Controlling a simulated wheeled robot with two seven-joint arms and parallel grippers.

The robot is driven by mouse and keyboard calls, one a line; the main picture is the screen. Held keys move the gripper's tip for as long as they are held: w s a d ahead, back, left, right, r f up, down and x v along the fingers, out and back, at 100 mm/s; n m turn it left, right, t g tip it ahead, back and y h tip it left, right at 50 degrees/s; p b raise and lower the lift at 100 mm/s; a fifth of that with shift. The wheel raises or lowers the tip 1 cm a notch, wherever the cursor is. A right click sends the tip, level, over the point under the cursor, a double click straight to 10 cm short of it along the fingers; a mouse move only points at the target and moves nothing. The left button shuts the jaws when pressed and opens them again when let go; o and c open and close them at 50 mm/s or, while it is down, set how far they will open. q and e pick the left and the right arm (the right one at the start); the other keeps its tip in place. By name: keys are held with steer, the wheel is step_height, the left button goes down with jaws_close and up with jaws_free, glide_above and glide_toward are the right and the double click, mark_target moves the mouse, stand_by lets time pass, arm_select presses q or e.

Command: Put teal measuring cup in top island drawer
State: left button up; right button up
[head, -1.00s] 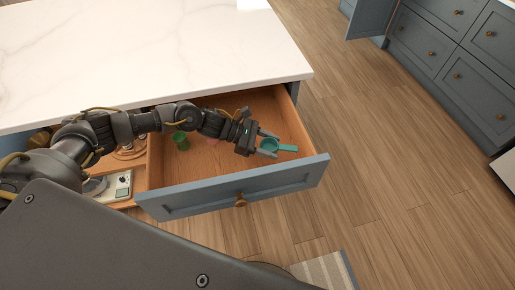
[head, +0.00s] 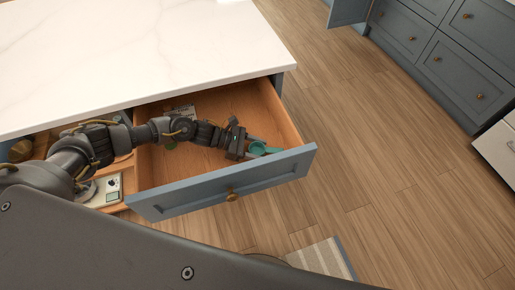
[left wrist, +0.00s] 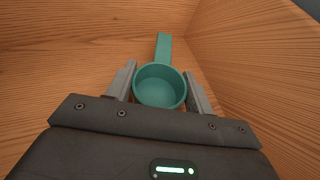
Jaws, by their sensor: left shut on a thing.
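The teal measuring cup (head: 258,148) is between the fingers of my left gripper (head: 257,147), inside the open island drawer (head: 225,187), near its front right corner. In the left wrist view the cup (left wrist: 160,88) shows its open top, with its handle pointing away from the gripper. The left gripper (left wrist: 160,80) is shut on the cup's sides. Wooden drawer floor and walls surround it. I cannot tell whether the cup touches the drawer floor. My right gripper is not in view.
A white scale-like device (head: 107,188) sits left of the drawer. The white island top (head: 130,50) is clear.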

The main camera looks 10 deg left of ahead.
arm_select(q)
steer(key=shift+f, duration=0.15)
steer(key=o, duration=1)
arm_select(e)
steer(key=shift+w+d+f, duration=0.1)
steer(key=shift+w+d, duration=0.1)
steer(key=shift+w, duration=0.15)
arm_select(q)
steer(key=shift+r+p, duration=0.3)
steer(key=shift+r, duration=0.05)
steer(key=b+v, duration=0.1)
steer(key=v, duration=0.4)
steer(key=b+v, duration=0.1)
steer(key=v, duration=0.4)
steer(key=shift+a+f, duration=0.1)
steer(key=shift+a, duration=0.3)
steer(key=shift+s+a+r+b, duration=0.1)
steer(key=shift+a+r+b, duration=0.1)
steer(key=shift+a, duration=0.15)
steer(key=shift+s+a+r+b, duration=0.1)
steer(key=shift+a+b, duration=0.05)
steer(key=shift+a, duration=0.15)
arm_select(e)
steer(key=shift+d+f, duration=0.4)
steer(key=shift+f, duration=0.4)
arm_select(q)
steer(key=shift+f, duration=0.1)
